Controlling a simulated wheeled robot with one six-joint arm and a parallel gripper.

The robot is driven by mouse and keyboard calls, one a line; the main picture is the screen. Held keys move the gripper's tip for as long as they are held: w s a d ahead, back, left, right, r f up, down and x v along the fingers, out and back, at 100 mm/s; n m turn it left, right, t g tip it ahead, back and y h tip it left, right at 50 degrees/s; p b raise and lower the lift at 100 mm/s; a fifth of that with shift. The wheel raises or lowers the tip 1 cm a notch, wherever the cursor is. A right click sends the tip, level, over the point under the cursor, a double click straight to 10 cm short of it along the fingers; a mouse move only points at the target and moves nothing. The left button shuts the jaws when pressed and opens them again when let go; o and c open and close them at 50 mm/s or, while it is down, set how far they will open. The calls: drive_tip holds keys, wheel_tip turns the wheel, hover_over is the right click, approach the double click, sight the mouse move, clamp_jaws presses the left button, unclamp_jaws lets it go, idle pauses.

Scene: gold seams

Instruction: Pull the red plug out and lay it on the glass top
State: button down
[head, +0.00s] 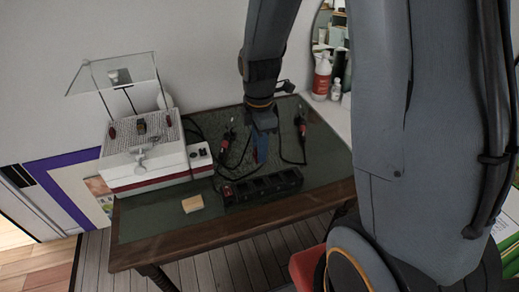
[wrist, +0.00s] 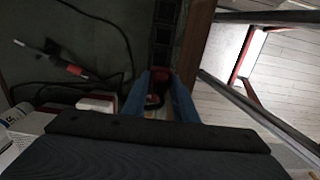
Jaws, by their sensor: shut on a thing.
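My gripper (head: 261,156) points down over the table near the black socket strip (head: 264,186). In the wrist view its two blue fingers (wrist: 161,82) are closed on the sides of the red plug (wrist: 157,88). The socket strip (wrist: 164,35) runs up the picture from the plug. I cannot tell whether the plug's pins are in a socket or clear of it. The dark green glass top (head: 150,219) covers the table inside a wooden rim.
A white machine (head: 145,160) stands at the table's left. Red-handled tools (head: 226,139) with black cables lie behind the strip. A small tan block (head: 192,203) lies left of the strip. Bottles (head: 322,76) stand at the back right. The front left glass is clear.

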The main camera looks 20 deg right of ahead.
drive_tip(key=shift+r+p, duration=1.1)
drive_tip(key=shift+r, duration=0.25)
